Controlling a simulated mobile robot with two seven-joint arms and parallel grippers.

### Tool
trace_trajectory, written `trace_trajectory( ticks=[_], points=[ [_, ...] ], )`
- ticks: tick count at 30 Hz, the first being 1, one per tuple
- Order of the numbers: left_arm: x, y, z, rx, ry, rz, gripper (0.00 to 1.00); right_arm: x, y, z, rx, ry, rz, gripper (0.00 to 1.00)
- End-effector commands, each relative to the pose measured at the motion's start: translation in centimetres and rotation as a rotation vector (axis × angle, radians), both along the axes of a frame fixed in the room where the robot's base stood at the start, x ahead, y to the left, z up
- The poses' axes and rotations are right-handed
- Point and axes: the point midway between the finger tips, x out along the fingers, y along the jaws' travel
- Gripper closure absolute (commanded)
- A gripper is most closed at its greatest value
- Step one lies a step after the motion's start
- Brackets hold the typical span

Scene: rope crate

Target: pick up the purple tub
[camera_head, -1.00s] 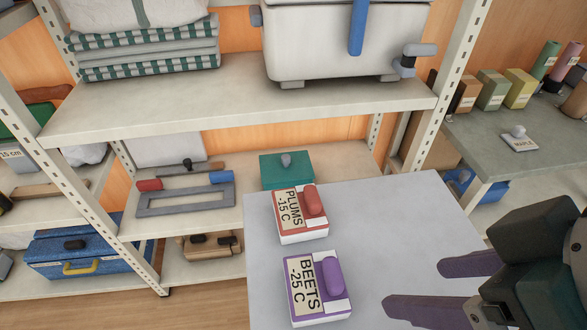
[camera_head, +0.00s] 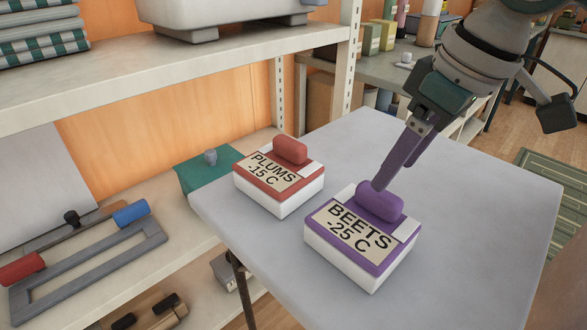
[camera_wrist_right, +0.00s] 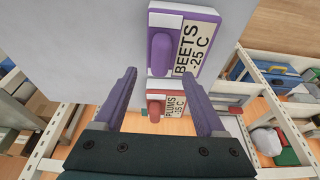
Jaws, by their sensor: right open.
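The purple tub (camera_head: 362,240) is white with a purple lid, a label reading BEETS -25 C and a rounded purple handle (camera_head: 380,201). It stands upright on the grey table (camera_head: 480,220). My right gripper (camera_head: 384,182) comes down from the upper right with its fingertips at the handle; contact cannot be told. In the right wrist view my right gripper (camera_wrist_right: 160,76) is open, its purple fingers apart. There the tub's handle (camera_wrist_right: 162,53) lies ahead, lined up between the fingertips. My left gripper is not in view.
A red-lidded tub (camera_head: 280,178) labelled PLUMS -15 C stands close to the left of the purple tub. A teal box (camera_head: 205,180) sits beyond the table's left edge. Shelving (camera_head: 180,60) rises behind. The table's right side is clear.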

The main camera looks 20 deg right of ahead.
Motion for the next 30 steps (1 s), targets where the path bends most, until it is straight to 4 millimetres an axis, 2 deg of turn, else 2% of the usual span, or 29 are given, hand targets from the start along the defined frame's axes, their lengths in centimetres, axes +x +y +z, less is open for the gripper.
trace_trajectory(
  ticks=[12,21,30],
  points=[
    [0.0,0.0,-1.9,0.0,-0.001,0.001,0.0,1.0,0.4,-5.4,0.001,-0.002,0.002,0.28],
    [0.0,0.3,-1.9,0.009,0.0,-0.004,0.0,1.2,0.4,-5.6,-0.001,-0.003,0.003,0.29],
    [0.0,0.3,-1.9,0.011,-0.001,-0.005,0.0,1.2,0.4,-5.6,-0.001,-0.002,0.002,0.62]
  ],
)
